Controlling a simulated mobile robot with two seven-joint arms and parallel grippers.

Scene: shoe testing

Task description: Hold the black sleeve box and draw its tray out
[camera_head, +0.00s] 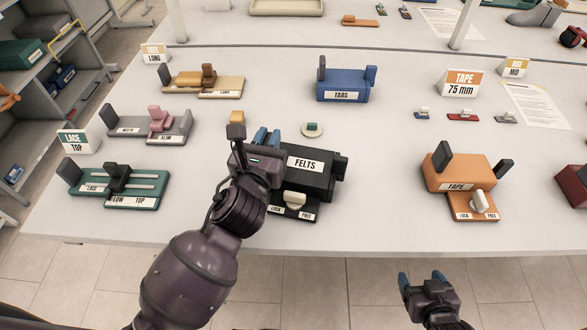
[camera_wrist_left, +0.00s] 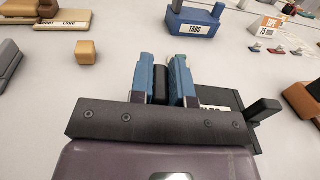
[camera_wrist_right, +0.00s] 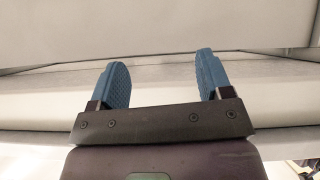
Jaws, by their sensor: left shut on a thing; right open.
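The black sleeve box (camera_head: 318,180) with a FELTS label lies near the table's front edge. A black tab sticks out at its right end (camera_head: 341,166). A cream knob (camera_head: 294,201) sits on the LOCK/FREE plate at its front. My left gripper (camera_head: 266,138) is at the box's left end. In the left wrist view its blue fingers are shut on an upright black post (camera_wrist_left: 161,85). My left arm hides the box's left part. My right gripper (camera_head: 422,280) is open and empty in front of the table edge; its spread fingers show in the right wrist view (camera_wrist_right: 158,85).
A tan block (camera_head: 237,117) and a small round cream piece (camera_head: 312,130) lie behind the box. The blue TABS box (camera_head: 345,86) stands further back, the orange TAPE box (camera_head: 458,172) to the right, and the green LACE holder (camera_head: 118,185) to the left. The table between FELTS and TAPE is clear.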

